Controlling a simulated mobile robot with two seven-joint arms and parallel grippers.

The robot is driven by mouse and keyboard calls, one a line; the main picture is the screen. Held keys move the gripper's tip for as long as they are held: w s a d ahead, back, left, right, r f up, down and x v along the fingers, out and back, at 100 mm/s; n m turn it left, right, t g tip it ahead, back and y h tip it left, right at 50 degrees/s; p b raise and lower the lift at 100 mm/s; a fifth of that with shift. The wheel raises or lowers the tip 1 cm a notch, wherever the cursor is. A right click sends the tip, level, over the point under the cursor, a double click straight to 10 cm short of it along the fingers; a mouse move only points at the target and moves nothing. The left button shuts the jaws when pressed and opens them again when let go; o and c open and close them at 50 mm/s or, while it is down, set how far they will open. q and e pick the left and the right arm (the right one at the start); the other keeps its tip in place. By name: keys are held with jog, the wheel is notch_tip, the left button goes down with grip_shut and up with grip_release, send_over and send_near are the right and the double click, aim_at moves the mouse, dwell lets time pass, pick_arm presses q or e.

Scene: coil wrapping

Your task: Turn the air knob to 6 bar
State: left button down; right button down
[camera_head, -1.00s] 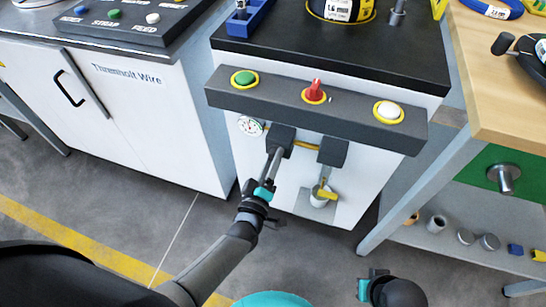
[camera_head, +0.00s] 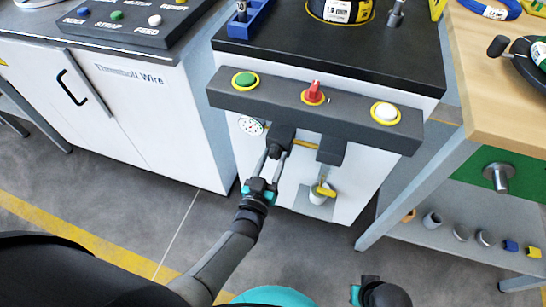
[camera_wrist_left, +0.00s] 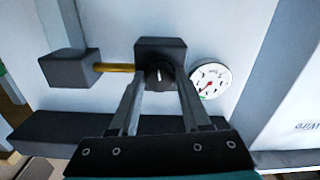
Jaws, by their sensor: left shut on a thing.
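The air knob (camera_wrist_left: 160,75) is a dark round knob with a white mark, on the front of a dark block (camera_wrist_left: 160,47) fixed to the white cabinet. The block also shows in the head view (camera_head: 283,135), below the button bar. My left gripper (camera_wrist_left: 160,88) has a finger on each side of the knob and is shut on it; it also shows in the head view (camera_head: 275,153). A round white pressure gauge (camera_wrist_left: 210,80) sits right beside the block in the wrist view; its reading is too small to tell. My right gripper (camera_head: 362,293) is partly seen at the bottom, jaws unclear.
A dark bar (camera_head: 350,107) above the knob carries a green button (camera_head: 244,79), a red switch (camera_head: 314,90) and a white button (camera_head: 386,112). A brass pipe (camera_wrist_left: 117,68) runs to a second block (camera_wrist_left: 68,69). A yellow-handled valve (camera_head: 325,190) hangs below that block.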

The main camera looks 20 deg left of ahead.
pick_arm(q)
jog(key=shift+m, duration=0.8)
pick_arm(e)
jog(key=shift+s+f, duration=0.1)
jog(key=shift+f, duration=0.1)
jog(key=shift+s+f, duration=0.1)
pick_arm(q)
jog(key=shift+c, duration=2)
grip_release()
jog(key=shift+s, duration=0.2)
jog(key=s+p, duration=0.3)
jog(key=s, duration=1.1)
jog(key=shift+s+a+p, duration=0.25)
jog(key=shift+s+p, duration=0.1)
jog(key=shift+s, duration=0.05)
pick_arm(e)
jog(key=s+d+f, duration=0.3)
jog(key=f, duration=0.3)
jog(key=shift+s, duration=0.3)
